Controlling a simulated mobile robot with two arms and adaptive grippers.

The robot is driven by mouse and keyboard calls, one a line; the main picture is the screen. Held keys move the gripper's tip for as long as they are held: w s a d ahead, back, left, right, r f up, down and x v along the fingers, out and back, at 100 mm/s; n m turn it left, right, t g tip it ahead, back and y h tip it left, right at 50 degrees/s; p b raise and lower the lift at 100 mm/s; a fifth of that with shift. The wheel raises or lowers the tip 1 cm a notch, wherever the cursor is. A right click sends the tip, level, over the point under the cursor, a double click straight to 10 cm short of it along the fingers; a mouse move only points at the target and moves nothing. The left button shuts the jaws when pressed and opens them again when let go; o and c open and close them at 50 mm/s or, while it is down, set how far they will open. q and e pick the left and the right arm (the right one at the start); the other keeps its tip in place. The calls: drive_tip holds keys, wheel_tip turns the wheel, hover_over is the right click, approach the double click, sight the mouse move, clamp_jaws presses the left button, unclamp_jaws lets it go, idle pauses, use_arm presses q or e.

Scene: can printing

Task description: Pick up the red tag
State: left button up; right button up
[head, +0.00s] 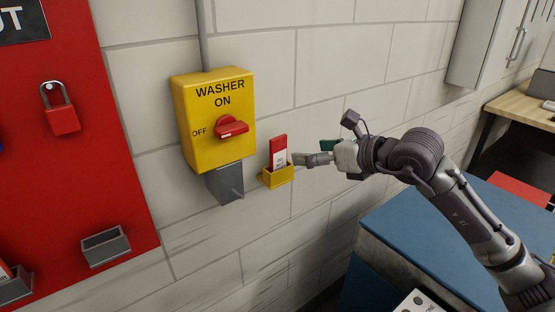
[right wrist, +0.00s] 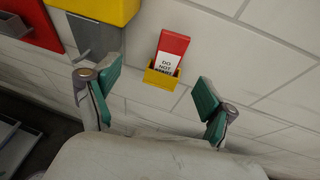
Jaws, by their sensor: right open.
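The red tag (head: 279,150) with a white lower label stands upright in a small yellow holder (head: 278,178) on the wall. In the right wrist view the tag (right wrist: 169,55) reads "DO NOT" and its lower end is hidden inside the yellow holder (right wrist: 161,79). My right gripper (head: 312,158) is close to the right of the tag in the head view. In the right wrist view its green-padded fingers (right wrist: 160,90) are spread wide, with the tag ahead between them and apart from both. My left gripper is not in view.
A yellow washer switch box (head: 212,120) with a red knob is left of the tag. Farther left is a red board (head: 65,170) with a red padlock (head: 61,118) and a grey holder (head: 105,247). A blue-topped surface (head: 410,240) lies below my right arm.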

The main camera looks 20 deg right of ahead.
sight(280, 148)
drive_tip(key=shift+h, duration=0.5)
drive_tip(key=p+x, duration=0.1)
drive_tip(key=x, duration=0.1)
drive_tip(key=d+p+x, duration=0.1)
drive_tip(key=x, duration=0.2)
drive_tip(key=p+x, duration=0.1)
drive_tip(key=x, duration=0.2)
drive_tip(key=shift+w+d+r, duration=0.1)
drive_tip(key=shift+w, duration=0.4)
drive_tip(key=shift+w+p, duration=0.2)
drive_tip(key=shift+p, duration=0.15)
drive_tip(key=p+x, duration=0.2)
drive_tip(key=x, duration=0.2)
drive_tip(key=shift+w+a, duration=0.2)
drive_tip(key=shift+a, duration=0.1)
drive_tip(key=shift+w, duration=0.1)
drive_tip(key=shift+c, duration=1)
drive_tip(key=c, duration=1)
drive_tip(key=shift+o, duration=0.2)
